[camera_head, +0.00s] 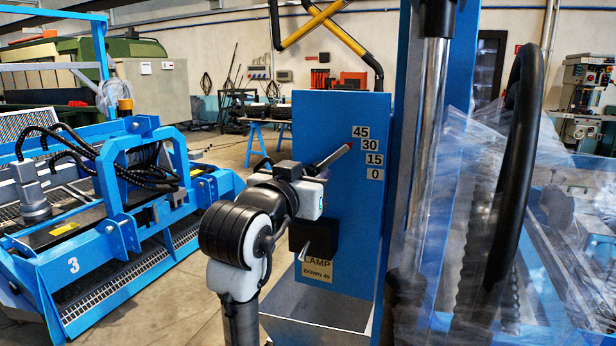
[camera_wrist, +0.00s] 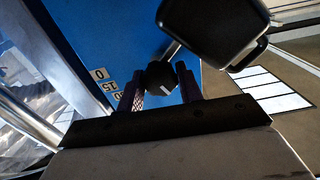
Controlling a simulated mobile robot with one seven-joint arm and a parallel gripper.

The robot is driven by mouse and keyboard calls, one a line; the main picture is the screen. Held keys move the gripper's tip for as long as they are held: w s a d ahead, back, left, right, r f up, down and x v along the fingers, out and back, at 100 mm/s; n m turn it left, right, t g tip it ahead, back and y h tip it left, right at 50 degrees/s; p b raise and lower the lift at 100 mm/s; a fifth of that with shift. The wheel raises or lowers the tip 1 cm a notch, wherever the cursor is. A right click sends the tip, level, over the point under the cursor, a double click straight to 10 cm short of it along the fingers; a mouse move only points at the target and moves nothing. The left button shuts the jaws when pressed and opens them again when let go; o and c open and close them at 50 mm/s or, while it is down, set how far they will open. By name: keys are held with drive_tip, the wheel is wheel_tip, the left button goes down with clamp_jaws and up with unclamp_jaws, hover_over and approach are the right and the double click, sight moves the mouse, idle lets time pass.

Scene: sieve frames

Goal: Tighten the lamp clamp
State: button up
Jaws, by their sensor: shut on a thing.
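A blue panel (camera_head: 318,120) stands in the middle of the head view, with angle labels (camera_head: 366,152) 45, 30, 15 and 0 from top to bottom. A black clamp box (camera_head: 322,240) is on it, above a partly covered sign (camera_head: 318,272) reading "DOWN 45". In the wrist view, a short shaft runs from the box (camera_wrist: 210,28) to a black knob (camera_wrist: 160,84). My gripper (camera_wrist: 160,74) is shut on this knob, one finger on each side. In the head view my gripper (camera_head: 308,196) is in front of the panel; its fingertips are hard to make out.
A red-tipped rod (camera_head: 334,157) slants up towards the labels. A metal column (camera_head: 430,110) and black steering wheel (camera_head: 518,160) stand close on the right, near clear plastic sheeting (camera_head: 455,200). A blue machine (camera_head: 110,215) stands left. Open floor (camera_head: 225,150) lies behind.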

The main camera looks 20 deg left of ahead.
drive_tip(key=shift+m, duration=0.3)
drive_tip(key=m+b, duration=0.2)
drive_tip(key=m, duration=0.1)
drive_tip(key=shift+f+m, duration=0.1)
drive_tip(key=shift+m, duration=0.2)
drive_tip(key=m+b, duration=0.1)
drive_tip(key=m, duration=0.1)
drive_tip(key=shift+m, duration=0.3)
drive_tip(key=m+b, duration=0.2)
drive_tip(key=m, duration=0.1)
drive_tip(key=shift+m, duration=0.3)
drive_tip(key=m+b, duration=0.1)
drive_tip(key=m, duration=0.2)
drive_tip(key=shift+m+b, duration=0.3)
drive_tip(key=shift+b, duration=0.05)
drive_tip(key=m+b, duration=0.2)
drive_tip(key=m, duration=0.3)
drive_tip(key=shift+m+b, duration=0.4)
drive_tip(key=shift+m, duration=1.6)
